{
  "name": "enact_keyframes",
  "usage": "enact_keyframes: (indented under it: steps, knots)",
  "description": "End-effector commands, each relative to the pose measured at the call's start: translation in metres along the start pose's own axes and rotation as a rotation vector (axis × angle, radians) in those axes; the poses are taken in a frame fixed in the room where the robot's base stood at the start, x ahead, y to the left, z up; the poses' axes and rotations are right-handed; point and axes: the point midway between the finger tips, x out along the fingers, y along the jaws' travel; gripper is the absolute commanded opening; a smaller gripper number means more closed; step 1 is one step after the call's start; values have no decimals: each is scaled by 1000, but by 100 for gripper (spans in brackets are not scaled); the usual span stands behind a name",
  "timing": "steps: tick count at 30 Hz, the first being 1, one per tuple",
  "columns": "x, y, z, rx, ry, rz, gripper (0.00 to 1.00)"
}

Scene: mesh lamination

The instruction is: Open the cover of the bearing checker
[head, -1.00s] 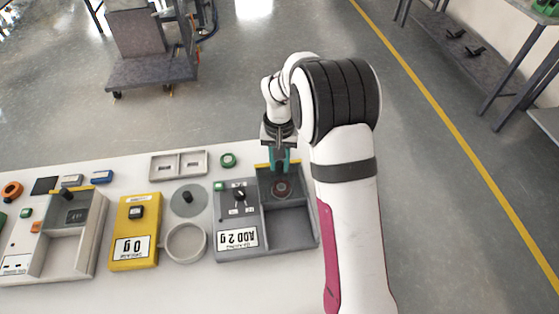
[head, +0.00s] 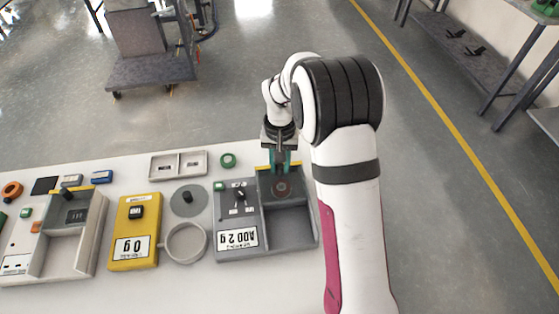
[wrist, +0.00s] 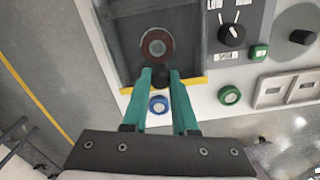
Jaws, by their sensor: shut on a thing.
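The grey bearing checker (head: 238,252) stands at the right end of the table, with a display reading "ADD 2 g". Its rear right compartment has a dark cover (head: 297,181) with a yellow back edge. A reddish-brown ring (head: 281,188) shows there, also in the wrist view (wrist: 147,50). The cover looks shut. My gripper (head: 280,166) reaches down at its back edge. In the wrist view, my teal fingers (wrist: 160,75) are shut on a black round knob (wrist: 160,79) by the yellow edge. The fingers partly hide the knob.
A green ring (head: 228,160) and a two-slot tray (head: 178,165) lie behind and left of the checker. A yellow scale (head: 133,235) and a white dish (head: 186,243) stand left of it. My arm covers the table's right side. A blue ring (wrist: 158,104) lies by my fingers.

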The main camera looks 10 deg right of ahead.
Motion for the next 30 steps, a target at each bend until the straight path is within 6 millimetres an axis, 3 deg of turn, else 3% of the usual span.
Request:
enact_keyframes:
  steps: [6, 12, 23, 24, 28, 30]
  knots:
    - [-2, 13, 50, 0, 0, 0, 0]
    - [-1, 22, 84, 0, 2, 0, 0]
    - [0, 24, 90, 0, 1, 0, 0]
    - [0, 24, 90, 0, 1, 0, 30]
    - [0, 24, 90, 0, 1, 0, 53]
    - [0, 24, 90, 0, 0, 0, 56]
